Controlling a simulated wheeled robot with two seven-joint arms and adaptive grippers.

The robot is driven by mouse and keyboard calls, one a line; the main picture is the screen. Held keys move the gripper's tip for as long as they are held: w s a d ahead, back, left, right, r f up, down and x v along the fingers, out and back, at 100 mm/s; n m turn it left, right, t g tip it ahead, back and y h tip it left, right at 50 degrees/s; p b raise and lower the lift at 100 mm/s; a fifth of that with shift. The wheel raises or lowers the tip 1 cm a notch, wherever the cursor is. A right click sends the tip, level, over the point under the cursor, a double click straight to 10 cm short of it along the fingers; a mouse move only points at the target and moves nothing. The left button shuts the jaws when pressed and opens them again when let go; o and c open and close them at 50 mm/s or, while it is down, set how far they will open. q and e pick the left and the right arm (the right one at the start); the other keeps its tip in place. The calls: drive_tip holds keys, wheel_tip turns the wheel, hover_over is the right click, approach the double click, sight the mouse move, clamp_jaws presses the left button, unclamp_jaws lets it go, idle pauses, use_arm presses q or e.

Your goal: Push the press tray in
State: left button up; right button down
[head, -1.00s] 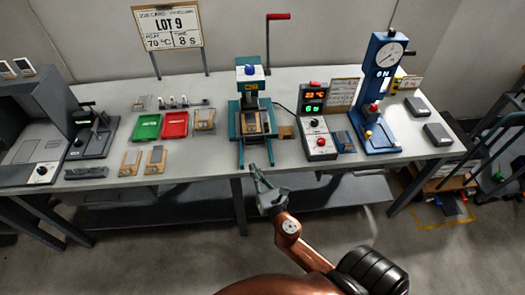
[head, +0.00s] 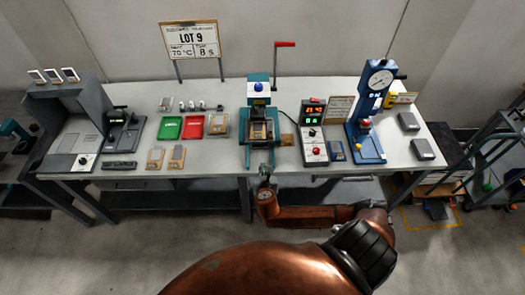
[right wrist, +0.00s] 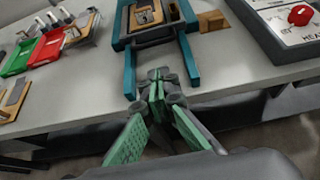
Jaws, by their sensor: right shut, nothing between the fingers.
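The teal press (head: 260,110) stands on the table with a red-handled lever at its right. Its tray (head: 261,132) sits low at the front between two teal rails and carries a tan and metal piece. In the right wrist view the tray (right wrist: 145,17) shows at the top, with the rails reaching toward me. My right gripper (head: 265,174) is shut and empty, just in front of the table's front edge, below the rail ends. In the right wrist view its green-padded fingers (right wrist: 157,84) point at the gap between the rails, apart from the tray. My left gripper is not in view.
A control box (head: 314,140) with lit displays and a blue gauge stand (head: 371,110) are right of the press. Green (head: 169,128) and red (head: 193,127) trays lie left. A small tan block (head: 287,140) lies close to the press's right side.

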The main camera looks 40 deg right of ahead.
drive_tip(key=x, duration=1.2)
drive_tip(key=shift+w+r+b, duration=0.15)
drive_tip(key=shift+r+b, duration=0.15)
drive_tip(key=shift+b, duration=0.1)
drive_tip(key=shift+w+d+f, duration=0.15)
drive_tip(key=shift+w+d, duration=0.2)
drive_tip(key=shift+w, duration=0.15)
